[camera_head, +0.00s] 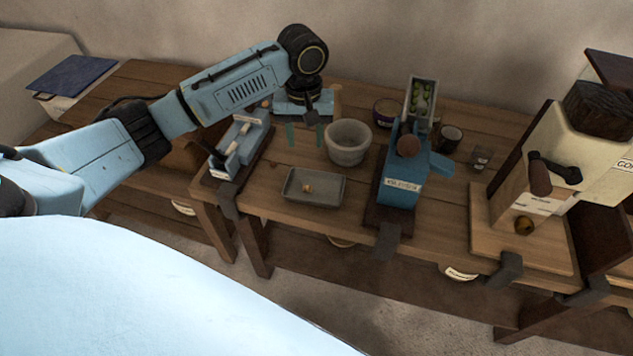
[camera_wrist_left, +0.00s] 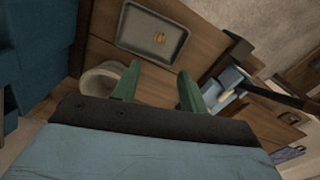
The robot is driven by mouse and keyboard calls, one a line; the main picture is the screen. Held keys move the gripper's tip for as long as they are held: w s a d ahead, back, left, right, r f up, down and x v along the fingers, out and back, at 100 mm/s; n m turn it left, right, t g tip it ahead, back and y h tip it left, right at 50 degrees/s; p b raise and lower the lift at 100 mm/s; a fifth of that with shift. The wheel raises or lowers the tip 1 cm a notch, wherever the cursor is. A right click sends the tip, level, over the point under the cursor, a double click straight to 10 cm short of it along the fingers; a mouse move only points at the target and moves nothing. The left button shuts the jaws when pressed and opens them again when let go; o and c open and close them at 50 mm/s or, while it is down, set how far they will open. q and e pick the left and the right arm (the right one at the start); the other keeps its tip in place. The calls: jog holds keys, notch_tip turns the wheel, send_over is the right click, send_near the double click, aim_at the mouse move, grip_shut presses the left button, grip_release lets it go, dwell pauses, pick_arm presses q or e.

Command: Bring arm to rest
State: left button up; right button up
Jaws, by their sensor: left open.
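My left arm (camera_head: 225,90) reaches in from the left over the wooden table. My left gripper (camera_head: 305,135) points down between the blue holder at the left and the grey bowl. Its two green fingers stand apart with nothing between them. In the left wrist view the open fingers (camera_wrist_left: 158,88) show over bare wood, with the grey tray beyond them. My right gripper is not in view.
Close by are a grey bowl (camera_head: 348,143), a grey tray (camera_head: 325,197) with a small brown piece in it, and a blue holder (camera_head: 240,145). A blue machine (camera_head: 397,185) and a cream grinder (camera_head: 570,150) stand to the right.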

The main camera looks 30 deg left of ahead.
pick_arm(q)
jog(key=s+d+f+m+t+h, duration=0.2)
jog(key=s+d+f+m, duration=0.4)
jog(key=s+d+f, duration=0.55)
jog(key=s+a+r+m+t+y, duration=0.1)
jog(key=s+a, duration=0.1)
jog(key=s, duration=0.5)
jog(key=s+a+r+m+t+y, duration=0.1)
jog(key=s+a, duration=0.1)
jog(key=s, duration=0.5)
notch_tip(320, 180, down, 26)
jog(key=s+g, duration=0.2)
jog(key=s, duration=0.1)
jog(key=s+a+f+g+b, duration=0.1)
jog(key=s+a+f, duration=0.2)
jog(key=s+f, duration=1.1)
jog(key=shift+s+f, duration=0.3)
jog(key=shift+s, duration=0.6)
